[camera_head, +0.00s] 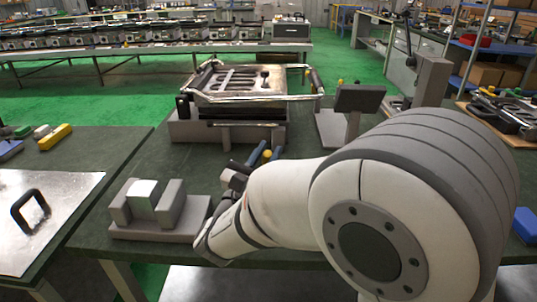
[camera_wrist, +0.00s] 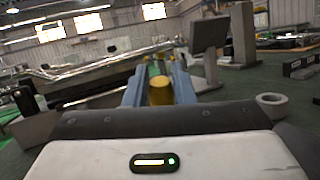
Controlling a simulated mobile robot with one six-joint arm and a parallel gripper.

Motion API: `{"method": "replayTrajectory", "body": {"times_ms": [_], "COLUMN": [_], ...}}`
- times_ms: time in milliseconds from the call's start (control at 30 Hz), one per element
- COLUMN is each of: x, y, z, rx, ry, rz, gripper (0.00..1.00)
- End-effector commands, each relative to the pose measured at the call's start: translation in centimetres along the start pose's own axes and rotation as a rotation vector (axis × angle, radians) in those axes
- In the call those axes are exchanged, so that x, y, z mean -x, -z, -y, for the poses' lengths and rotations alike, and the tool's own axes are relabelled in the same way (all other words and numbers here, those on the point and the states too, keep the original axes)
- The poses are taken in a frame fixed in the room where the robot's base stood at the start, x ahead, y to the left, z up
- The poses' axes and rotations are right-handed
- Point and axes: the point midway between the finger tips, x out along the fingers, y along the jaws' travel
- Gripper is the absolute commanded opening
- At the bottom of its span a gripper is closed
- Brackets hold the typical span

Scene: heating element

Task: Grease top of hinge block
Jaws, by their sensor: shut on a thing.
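My gripper (camera_head: 265,154) is in the middle of the head view, reaching over the dark green table toward the heating element. The stick's far end is hard to make out. The heating element assembly (camera_head: 232,84), a metal plate with slots in a tubular frame, rests on a grey stand (camera_head: 183,129) beyond my gripper. No part is clearly recognizable as the hinge block; some of the assembly's near side is hidden behind my gripper.
A grey fixture (camera_head: 170,207) with a light block (camera_head: 143,193) stands left of my arm. A dark screen on a post (camera_head: 359,98) stands to the right of the assembly. A metal plate with a black handle (camera_head: 30,211) lies at far left. Bare table lies between fixture and stand.

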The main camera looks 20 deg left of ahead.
Motion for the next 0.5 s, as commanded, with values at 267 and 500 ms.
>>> {"method": "replayTrajectory", "body": {"times_ms": [267, 500], "x": [0.1, -0.3], "y": [0.3, -0.8], "z": [0.1, -0.1], "rx": [0.004, 0.003], "ry": [-0.001, 0.0], "rz": [-0.006, -0.005], "gripper": [0.0, 0.0]}}
